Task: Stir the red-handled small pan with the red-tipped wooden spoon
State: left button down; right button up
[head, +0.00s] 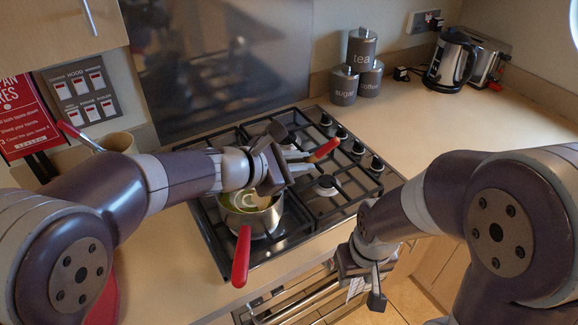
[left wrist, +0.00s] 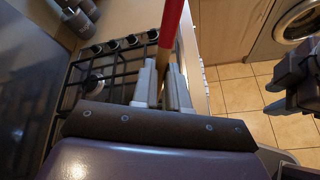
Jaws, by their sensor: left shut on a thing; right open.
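The small pan (head: 268,219) sits on the front left of the hob, with its red handle (head: 241,257) pointing to the front. Something yellow-green shows inside it. My left gripper (head: 299,161) is above the pan's right side, shut on the wooden spoon. The spoon's red tip (head: 323,150) sticks out to the right of the fingers and also shows in the left wrist view (left wrist: 172,20). A tan part below the gripper reaches toward the pan; I cannot tell how deep it goes. My right gripper (head: 366,288) is open and empty, low in front of the oven.
The black hob grates (head: 352,183) are clear to the right. A mug (head: 118,142) with a red-handled utensil (head: 70,130) stands at the left. Canisters (head: 345,85), a kettle (head: 449,62) and a toaster (head: 486,64) stand at the back right. The right counter (head: 475,115) is free.

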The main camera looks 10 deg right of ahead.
pick_arm(q)
jog(key=shift+w+d, duration=0.55)
jog(key=shift+w, duration=0.05)
jog(key=a, duration=0.1)
jog(key=w+a, duration=0.1)
jog(key=a, duration=0.1)
jog(key=w+a, duration=0.1)
jog(key=a, duration=0.1)
jog(key=shift+w+a, duration=0.2)
jog(key=shift+s+a, duration=0.15)
jog(key=shift+s, duration=0.1)
jog(key=shift+s+d+b, duration=0.3)
jog(key=shift+d+b, duration=0.3)
jog(key=shift+d, duration=0.15)
jog(key=shift+s+d+b, duration=0.3)
jog(key=shift+d+b, duration=0.3)
jog(key=shift+d, duration=0.1)
jog(key=shift+w, duration=0.2)
jog(key=shift+r, duration=0.15)
notch_tip(320, 180, up, 10)
jog(key=p, duration=0.8)
jog(key=shift+r, duration=0.2)
